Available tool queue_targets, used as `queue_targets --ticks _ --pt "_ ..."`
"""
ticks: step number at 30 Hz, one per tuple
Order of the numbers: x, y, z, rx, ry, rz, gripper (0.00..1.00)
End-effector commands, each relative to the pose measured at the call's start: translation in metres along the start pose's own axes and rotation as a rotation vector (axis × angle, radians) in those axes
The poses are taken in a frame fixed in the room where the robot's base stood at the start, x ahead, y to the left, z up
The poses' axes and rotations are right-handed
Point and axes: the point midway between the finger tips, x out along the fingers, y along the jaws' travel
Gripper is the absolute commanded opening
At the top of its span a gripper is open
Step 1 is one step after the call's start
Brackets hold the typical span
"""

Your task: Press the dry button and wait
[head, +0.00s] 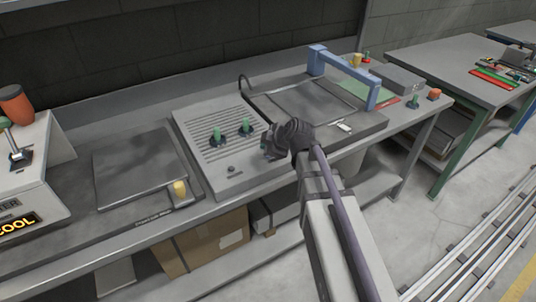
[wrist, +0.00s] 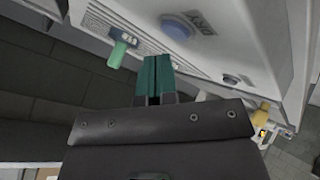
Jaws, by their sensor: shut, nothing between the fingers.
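The dry button (wrist: 180,25) is a round blue button on a pale panel (wrist: 245,45) in the wrist view, with the lettering DRY beside it. My gripper (wrist: 153,62) shows two teal fingers closed together with nothing between them. In the wrist picture the fingertips lie below and left of the button; no contact with it shows. In the head view my gripper (head: 268,152) is dark and over the right front of the slatted grey unit (head: 200,125). I cannot make out the blue button in the head view.
A dark round knob (wrist: 231,79), a green-handled piece (wrist: 122,50) and a yellow-topped piece (wrist: 261,115) are near the panel. On the bench are two green pegs (head: 217,134), a flat plate (head: 140,170), a blue frame (head: 345,68) and a white machine with a lit COOL sign (head: 18,224).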

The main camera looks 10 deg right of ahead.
Motion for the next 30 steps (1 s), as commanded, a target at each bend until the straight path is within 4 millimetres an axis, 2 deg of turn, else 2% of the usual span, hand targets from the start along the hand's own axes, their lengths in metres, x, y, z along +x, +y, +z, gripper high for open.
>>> queue_targets --ticks 30 --pt "0.0063 -0.0046 0.0046 0.000 0.000 0.000 0.00"
